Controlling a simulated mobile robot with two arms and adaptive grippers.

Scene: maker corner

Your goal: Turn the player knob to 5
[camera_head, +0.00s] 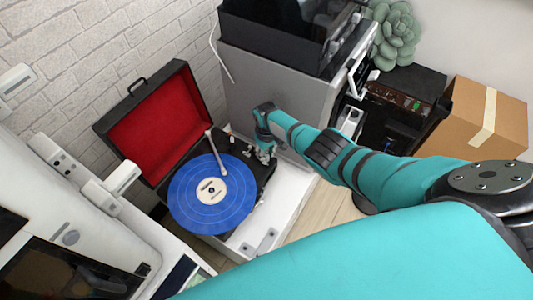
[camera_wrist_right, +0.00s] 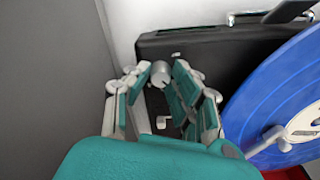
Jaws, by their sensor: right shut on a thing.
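The record player (camera_head: 150,128) is a black case with its red-lined lid open, standing on a white surface. A blue record (camera_head: 212,195) lies on its turntable, with the tone arm (camera_head: 216,152) above it. My right gripper (camera_head: 264,153) is at the player's right back corner. In the right wrist view, my right gripper (camera_wrist_right: 164,75) is shut on a small silver knob (camera_wrist_right: 162,72) on the black deck, with a finger on either side. The knob's markings and pointer cannot be read. My left gripper is not in view.
A grey cabinet (camera_head: 260,95) with a dark-topped machine stands close behind my right gripper. A white machine (camera_head: 70,215) is at the left. A cardboard box (camera_head: 485,120) and a green succulent (camera_head: 396,35) are at the right.

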